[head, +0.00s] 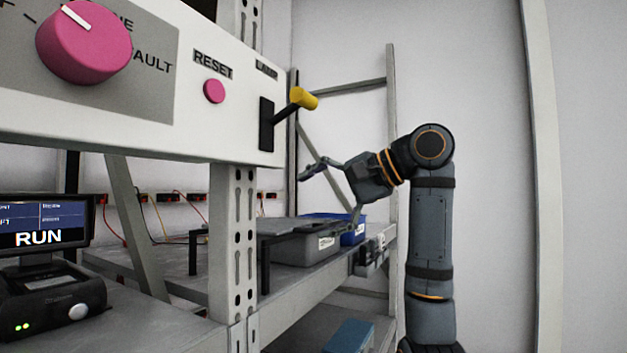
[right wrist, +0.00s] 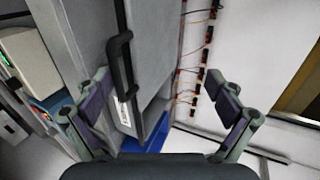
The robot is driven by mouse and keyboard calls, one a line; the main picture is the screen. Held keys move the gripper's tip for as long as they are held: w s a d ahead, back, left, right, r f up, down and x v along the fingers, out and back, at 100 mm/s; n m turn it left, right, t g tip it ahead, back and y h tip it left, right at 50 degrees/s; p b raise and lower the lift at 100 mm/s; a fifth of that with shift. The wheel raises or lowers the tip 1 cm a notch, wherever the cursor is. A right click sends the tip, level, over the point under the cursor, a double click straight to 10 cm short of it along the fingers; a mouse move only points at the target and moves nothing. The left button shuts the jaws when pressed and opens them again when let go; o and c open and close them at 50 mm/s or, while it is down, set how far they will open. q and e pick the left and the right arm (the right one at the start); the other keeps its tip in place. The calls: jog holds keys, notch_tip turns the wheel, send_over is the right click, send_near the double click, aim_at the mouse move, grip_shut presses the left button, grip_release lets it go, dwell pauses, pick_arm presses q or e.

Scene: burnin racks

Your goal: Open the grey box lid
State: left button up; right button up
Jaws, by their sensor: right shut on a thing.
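My right gripper (head: 333,192) is above and to the right of the box. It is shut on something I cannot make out. Its fingertips stand far apart in the right wrist view (right wrist: 162,90), with a grey panel (right wrist: 150,40) beyond them. A black handle (right wrist: 121,65) on a grey face lies beside the left finger; whether they touch is unclear. My left gripper is not in view.
A blue bin (head: 353,235) stands behind the grey box and also shows in the right wrist view (right wrist: 150,140). A white control panel (head: 170,120) with a yellow-tipped lever (head: 303,98) hangs at upper left. A rack post (head: 233,240) stands nearby. Cables run along the back wall.

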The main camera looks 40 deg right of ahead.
jog(key=s+r, duration=0.1)
jog(key=s, duration=0.2)
jog(key=s+a+r, duration=0.1)
jog(key=s, duration=0.1)
jog(key=shift+s+r+p, duration=0.15)
jog(key=shift+r+p, duration=0.2)
jog(key=shift+p, duration=0.05)
jog(key=c, duration=0.8)
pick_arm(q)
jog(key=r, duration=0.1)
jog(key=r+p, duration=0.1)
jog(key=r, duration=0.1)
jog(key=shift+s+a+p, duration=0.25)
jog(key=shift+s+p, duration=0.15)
pick_arm(e)
jog(key=s+d, duration=0.1)
jog(key=s, duration=0.1)
jog(key=s+d, duration=0.1)
jog(key=s, duration=0.2)
jog(key=s+d+r, duration=0.1)
jog(key=s+d, duration=0.1)
jog(key=s, duration=0.1)
jog(key=shift+r, duration=0.1)
jog(key=shift+c, duration=0.2)
jog(key=shift+w, duration=0.2)
jog(key=shift+s, duration=0.15)
